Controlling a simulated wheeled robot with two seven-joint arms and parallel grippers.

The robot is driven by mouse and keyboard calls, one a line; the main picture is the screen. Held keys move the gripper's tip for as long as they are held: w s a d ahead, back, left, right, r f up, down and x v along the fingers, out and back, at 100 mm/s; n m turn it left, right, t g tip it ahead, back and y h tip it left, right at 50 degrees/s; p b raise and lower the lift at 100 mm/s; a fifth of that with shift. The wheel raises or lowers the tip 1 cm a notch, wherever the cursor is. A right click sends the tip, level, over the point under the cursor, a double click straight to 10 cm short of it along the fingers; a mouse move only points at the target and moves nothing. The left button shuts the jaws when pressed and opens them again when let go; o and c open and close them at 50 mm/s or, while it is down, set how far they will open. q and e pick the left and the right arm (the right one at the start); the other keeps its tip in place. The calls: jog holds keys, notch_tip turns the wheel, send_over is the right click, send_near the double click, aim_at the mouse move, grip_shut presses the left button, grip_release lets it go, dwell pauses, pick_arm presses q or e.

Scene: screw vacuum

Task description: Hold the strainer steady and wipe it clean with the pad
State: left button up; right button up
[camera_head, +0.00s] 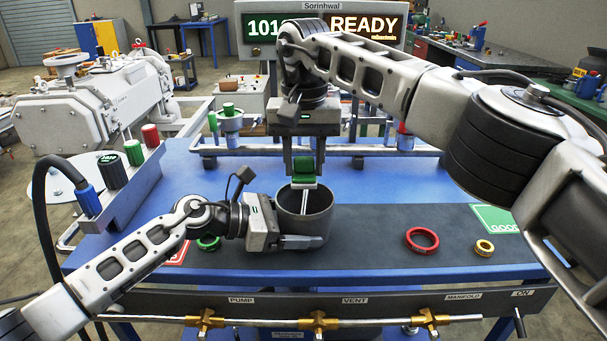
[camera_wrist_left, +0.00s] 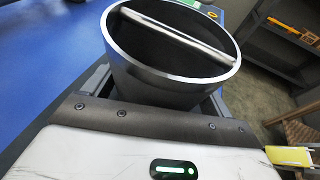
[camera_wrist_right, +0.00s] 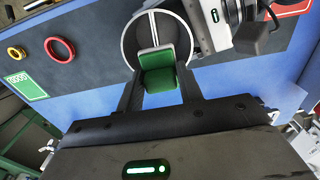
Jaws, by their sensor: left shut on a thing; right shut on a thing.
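The strainer is a grey metal cup (camera_head: 318,222) with a bar across its open top, standing upright on the dark strip of the table. It shows close up in the left wrist view (camera_wrist_left: 150,85). My left gripper (camera_head: 300,242) is shut on the cup's side, with its fingers around the lower wall. My right gripper (camera_head: 304,172) points down above the cup and is shut on the green pad (camera_head: 304,170). In the right wrist view the pad (camera_wrist_right: 158,72) sits between the fingers at the cup's rim. I cannot tell whether the pad touches the cup.
A red ring (camera_head: 422,239) and a yellow ring (camera_head: 484,247) lie on the dark strip to the right, near a green "GOOD" card (camera_head: 497,219). A green ring (camera_head: 208,243) lies behind my left arm. Knobs (camera_head: 133,153) stand at the left table edge.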

jog(key=shift+r, duration=2.75)
pick_arm(q)
jog(key=o, duration=0.6)
